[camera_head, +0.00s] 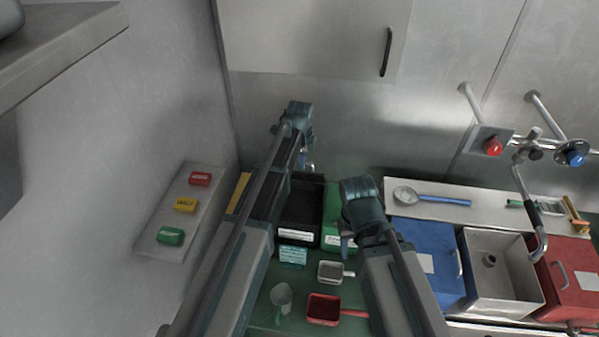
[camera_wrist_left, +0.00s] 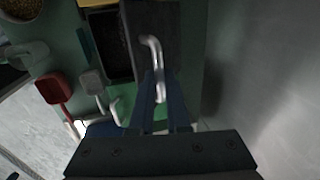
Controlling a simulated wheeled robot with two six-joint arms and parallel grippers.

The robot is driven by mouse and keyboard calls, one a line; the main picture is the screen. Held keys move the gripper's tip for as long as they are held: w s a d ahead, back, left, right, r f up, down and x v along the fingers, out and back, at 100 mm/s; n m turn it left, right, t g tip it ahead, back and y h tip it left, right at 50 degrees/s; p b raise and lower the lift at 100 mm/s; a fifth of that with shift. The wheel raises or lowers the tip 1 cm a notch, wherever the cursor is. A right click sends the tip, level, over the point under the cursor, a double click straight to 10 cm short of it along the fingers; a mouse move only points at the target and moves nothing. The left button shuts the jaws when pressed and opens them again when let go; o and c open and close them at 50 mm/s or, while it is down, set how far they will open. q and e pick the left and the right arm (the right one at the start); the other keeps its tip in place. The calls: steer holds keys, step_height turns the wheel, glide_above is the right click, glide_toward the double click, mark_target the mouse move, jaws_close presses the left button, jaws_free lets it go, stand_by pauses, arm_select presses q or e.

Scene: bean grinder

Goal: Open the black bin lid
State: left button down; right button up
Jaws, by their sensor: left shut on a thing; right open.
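The black bin (camera_head: 302,211) stands at the back of the green counter with a white label on its front. Its dark inside shows in the head view and in the left wrist view (camera_wrist_left: 108,48). The dark lid (camera_wrist_left: 170,28) lies beside the opening in the left wrist view, with a bent metal handle (camera_wrist_left: 155,55). My left gripper (camera_wrist_left: 158,97) is shut on this handle; in the head view the gripper (camera_head: 305,158) is above the bin's back, and my left arm hides part of the bin. My right gripper (camera_head: 347,246) is open, over the green bin.
A green bin (camera_head: 331,222) adjoins the black bin. In front are a grey scoop (camera_head: 330,271), a red scoop (camera_head: 323,309) and a clear scoop (camera_head: 281,296). A blue bin (camera_head: 428,258), steel sink (camera_head: 493,272) and red bin (camera_head: 568,278) stand right. Walls enclose the back and left.

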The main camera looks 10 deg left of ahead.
arm_select(q)
steer(key=w, duration=1.6)
steer(key=shift+w, duration=0.25)
steer(key=shift+a+r, duration=0.1)
steer(key=c, duration=0.9)
jaws_free()
steer(key=shift+w, duration=0.15)
